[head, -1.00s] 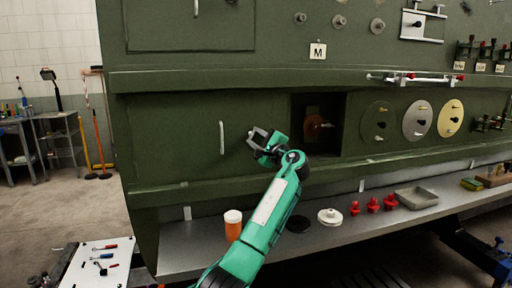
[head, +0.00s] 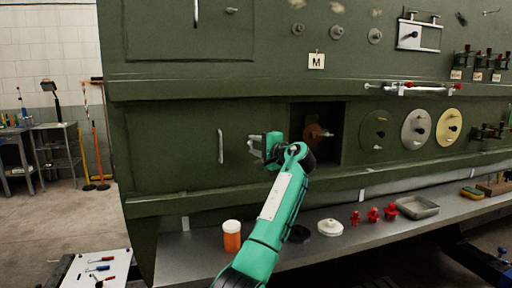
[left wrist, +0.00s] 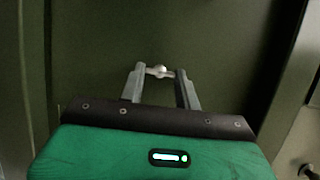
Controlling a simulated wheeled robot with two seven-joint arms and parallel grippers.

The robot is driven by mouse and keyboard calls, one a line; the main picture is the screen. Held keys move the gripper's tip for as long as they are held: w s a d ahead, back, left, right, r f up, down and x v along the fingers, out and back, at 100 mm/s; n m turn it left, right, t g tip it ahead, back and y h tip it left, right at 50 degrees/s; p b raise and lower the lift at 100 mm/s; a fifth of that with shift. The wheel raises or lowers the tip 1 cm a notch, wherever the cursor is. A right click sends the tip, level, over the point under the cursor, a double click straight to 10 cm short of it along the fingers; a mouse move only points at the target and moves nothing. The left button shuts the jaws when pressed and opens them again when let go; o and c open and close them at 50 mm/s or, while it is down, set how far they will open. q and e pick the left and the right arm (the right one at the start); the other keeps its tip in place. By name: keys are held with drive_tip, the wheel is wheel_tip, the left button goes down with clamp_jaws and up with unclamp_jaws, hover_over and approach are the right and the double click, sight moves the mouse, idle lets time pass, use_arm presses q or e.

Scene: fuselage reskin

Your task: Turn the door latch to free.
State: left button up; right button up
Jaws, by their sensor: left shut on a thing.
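The door latch (left wrist: 160,71) is a small pale knob on the dark green door (left wrist: 95,45). In the left wrist view it sits between the fingertips of my left gripper (left wrist: 161,75), which is shut on it. In the head view my left gripper (head: 254,145) is at the right part of the green door panel (head: 165,150). It is right of the upright door handle (head: 220,146), and the latch is mostly hidden behind the fingers there. I cannot tell the latch's exact angle. My right gripper is not in view.
Right of the door is a dark recess with a reddish-brown disc (head: 314,135). A grey shelf (head: 190,255) below bears an orange jar (head: 232,237), a white round part (head: 330,227), red knobs (head: 373,214) and a grey tray (head: 418,207).

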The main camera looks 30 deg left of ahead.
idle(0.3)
use_arm(q)
drive_tip(key=o, duration=1)
drive_tip(key=shift+s+d, duration=0.1)
drive_tip(key=shift+d, duration=0.4)
drive_tip(key=shift+s+d+f+b, duration=0.15)
drive_tip(key=shift+s+d+b, duration=0.15)
drive_tip(key=shift+d, duration=0.4)
drive_tip(key=b+v, duration=0.1)
drive_tip(key=v, duration=1)
drive_tip(key=shift+d+b, duration=0.1)
drive_tip(key=shift+b, duration=0.25)
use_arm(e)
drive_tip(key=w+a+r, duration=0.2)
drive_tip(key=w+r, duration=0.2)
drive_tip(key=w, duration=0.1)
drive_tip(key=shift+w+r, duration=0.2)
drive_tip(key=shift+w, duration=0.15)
